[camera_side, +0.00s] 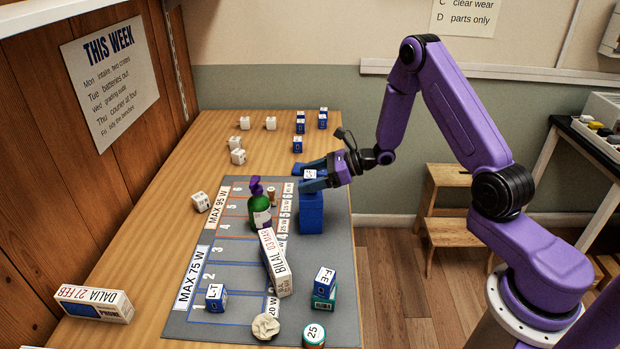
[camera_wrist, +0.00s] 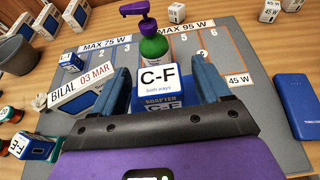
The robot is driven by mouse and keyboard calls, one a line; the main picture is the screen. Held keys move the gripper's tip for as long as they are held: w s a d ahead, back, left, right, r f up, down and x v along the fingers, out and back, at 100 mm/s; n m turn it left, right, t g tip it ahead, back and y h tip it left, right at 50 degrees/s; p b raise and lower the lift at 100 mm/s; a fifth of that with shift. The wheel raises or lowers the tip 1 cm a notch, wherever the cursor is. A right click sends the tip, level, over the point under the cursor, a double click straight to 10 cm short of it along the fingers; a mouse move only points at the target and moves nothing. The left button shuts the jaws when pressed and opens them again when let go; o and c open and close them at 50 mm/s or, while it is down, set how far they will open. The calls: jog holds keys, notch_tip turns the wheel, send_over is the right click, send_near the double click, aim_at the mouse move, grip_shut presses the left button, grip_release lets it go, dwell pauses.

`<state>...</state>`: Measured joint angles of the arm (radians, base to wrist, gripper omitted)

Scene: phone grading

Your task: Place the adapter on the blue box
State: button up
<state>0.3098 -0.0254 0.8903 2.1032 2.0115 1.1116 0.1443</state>
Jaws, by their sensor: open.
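The adapter marked C-F (camera_side: 310,174) is a small blue block with a white top label. It sits upright at the top of the tall blue box (camera_side: 311,215) in the side view; a finger partly covers where they meet. In the wrist view the adapter (camera_wrist: 159,83) is between my two fingers, its label facing the camera. My gripper (camera_side: 312,182) is open, with one finger on each side of the adapter. Whether either finger touches it is hard to tell. The blue box is mostly hidden in the wrist view.
A green pump bottle (camera_side: 261,208) stands close to the blue box. The BILAL box (camera_side: 276,262) lies on the grey mat (camera_side: 245,330). A flat blue slab (camera_wrist: 298,106) lies to the right in the wrist view. Several small adapters and white cubes stand at the back.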

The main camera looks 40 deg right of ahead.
jog(key=v, duration=1.2)
jog(key=s+a+r+n+g+y, duration=0.1)
jog(key=s+a+r+n+g, duration=0.3)
jog(key=s+a+n+g, duration=0.9)
jog(key=s+r+n+t+h, duration=0.1)
jog(key=s+r+n+h, duration=0.1)
jog(key=s+n+h, duration=0.3)
jog(key=s+r+n+t+h, duration=0.2)
jog(key=s+n+h, duration=0.3)
jog(key=s+n, duration=0.8)
jog(key=n, duration=0.8)
jog(key=shift+n+t, duration=0.3)
